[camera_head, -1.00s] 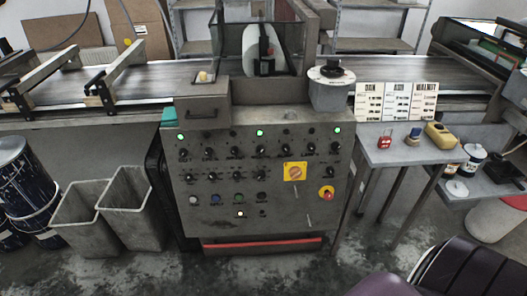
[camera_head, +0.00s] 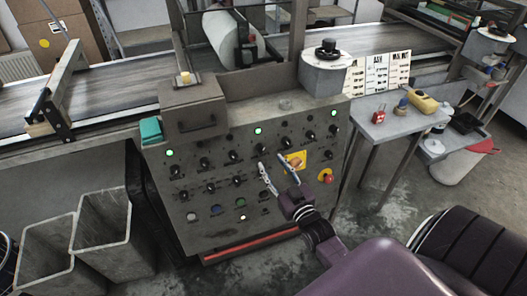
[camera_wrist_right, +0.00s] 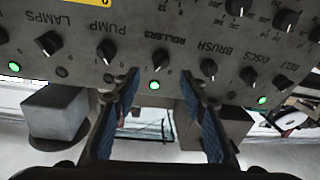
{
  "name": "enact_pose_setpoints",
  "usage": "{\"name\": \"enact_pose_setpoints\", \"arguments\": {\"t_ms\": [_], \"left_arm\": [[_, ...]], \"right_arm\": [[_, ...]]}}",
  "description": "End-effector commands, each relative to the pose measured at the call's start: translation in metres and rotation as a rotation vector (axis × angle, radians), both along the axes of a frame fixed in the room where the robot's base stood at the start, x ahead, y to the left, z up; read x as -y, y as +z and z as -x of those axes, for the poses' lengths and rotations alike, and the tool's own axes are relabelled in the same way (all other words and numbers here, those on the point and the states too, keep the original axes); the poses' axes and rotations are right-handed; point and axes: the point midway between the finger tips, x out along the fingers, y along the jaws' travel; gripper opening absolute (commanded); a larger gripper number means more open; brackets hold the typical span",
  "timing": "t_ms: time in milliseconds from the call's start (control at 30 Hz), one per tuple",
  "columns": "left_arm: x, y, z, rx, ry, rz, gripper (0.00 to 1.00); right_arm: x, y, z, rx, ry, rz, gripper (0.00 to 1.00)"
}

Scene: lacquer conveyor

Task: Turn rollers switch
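The rollers switch is a small black knob (camera_wrist_right: 160,57) on the grey control panel (camera_head: 215,235), with "ROLLERS" beside it in the right wrist view. A lit green lamp (camera_wrist_right: 154,85) is close to it. My right gripper (camera_head: 270,160) is open and empty in front of the panel. In the right wrist view its two fingers (camera_wrist_right: 160,75) stand on either side of the line to the rollers knob and lamp. I cannot tell whether they touch the panel. My left gripper is in neither current view.
The pump knob (camera_wrist_right: 107,50) and brush knob (camera_wrist_right: 208,68) flank the rollers knob closely. A yellow-plated switch (camera_head: 299,159) is partly behind my fingers, near a red button (camera_head: 326,178). A side table (camera_head: 385,125) stands right; grey bins (camera_head: 103,232) stand left.

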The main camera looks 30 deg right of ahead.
Motion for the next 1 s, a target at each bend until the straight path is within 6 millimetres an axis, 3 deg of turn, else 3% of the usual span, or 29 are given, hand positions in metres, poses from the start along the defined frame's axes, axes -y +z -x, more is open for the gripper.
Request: {"name": "enact_pose_setpoints", "arguments": {"t_ms": [167, 400, 600, 800, 1000], "left_arm": [[0.01, 0.001, 0.012, -0.016, -0.003, 0.012, 0.4], [0.004, 0.002, 0.003, -0.004, -0.002, 0.004, 0.4], [0.0, 0.003, -0.009, 0.014, 0.001, 0.0, 0.4], [-0.001, 0.003, -0.009, 0.013, 0.002, 0.0, 0.4], [-0.001, 0.003, -0.005, 0.009, 0.002, 0.0, 0.4]], "right_arm": [[0.004, 0.001, -0.029, 0.001, 0.001, 0.0, 0.39], [0.008, 0.0, -0.058, -0.002, 0.001, 0.0, 0.39], [0.009, -0.001, -0.065, -0.003, 0.001, 0.0, 0.39], [0.009, -0.001, -0.065, -0.003, 0.002, 0.0, 0.39], [0.009, -0.001, -0.065, -0.003, 0.001, 0.0, 0.17]]}}
